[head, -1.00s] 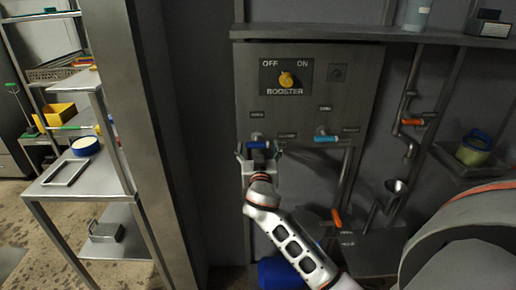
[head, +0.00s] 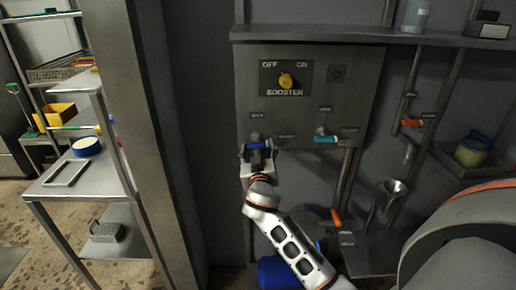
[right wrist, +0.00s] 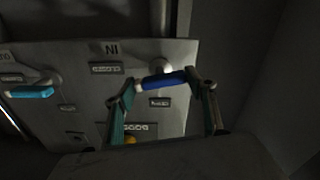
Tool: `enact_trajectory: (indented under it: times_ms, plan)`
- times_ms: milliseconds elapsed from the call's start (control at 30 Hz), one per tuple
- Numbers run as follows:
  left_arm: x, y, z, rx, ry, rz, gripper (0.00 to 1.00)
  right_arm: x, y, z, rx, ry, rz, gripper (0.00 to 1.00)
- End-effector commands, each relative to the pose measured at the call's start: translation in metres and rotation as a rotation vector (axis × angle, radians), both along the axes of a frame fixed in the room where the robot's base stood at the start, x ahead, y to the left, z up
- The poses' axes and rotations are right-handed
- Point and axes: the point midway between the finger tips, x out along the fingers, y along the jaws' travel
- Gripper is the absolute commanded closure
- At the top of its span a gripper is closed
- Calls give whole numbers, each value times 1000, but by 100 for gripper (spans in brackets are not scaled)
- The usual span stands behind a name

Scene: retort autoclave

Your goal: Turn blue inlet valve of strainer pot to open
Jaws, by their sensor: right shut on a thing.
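The dark blue valve handle (head: 258,146) is on the grey panel, low on its left side, and lies about level. It also shows in the right wrist view (right wrist: 165,80), lengthwise between the two fingers, with a pale end at the left finger. My right gripper (head: 258,152) is at the handle, fingers pointing up, and is shut on it across its ends; the fingers also show in the right wrist view (right wrist: 163,92). The small labels around the valve are too blurred to read surely. My left gripper is not in view.
A light blue handle (head: 326,139) sits right of the dark blue one. A yellow booster knob (head: 287,80) is above. A metal post (head: 150,130) stands left, beside a shelf rack (head: 75,186).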

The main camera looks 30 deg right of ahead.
Motion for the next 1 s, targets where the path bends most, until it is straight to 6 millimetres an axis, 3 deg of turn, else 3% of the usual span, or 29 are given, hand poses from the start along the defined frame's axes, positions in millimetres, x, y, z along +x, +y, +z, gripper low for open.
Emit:
enact_trajectory:
  times_ms: [1000]
  plan:
    - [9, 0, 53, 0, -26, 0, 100, 0, 0, 2, -813, 500, 1, 66]
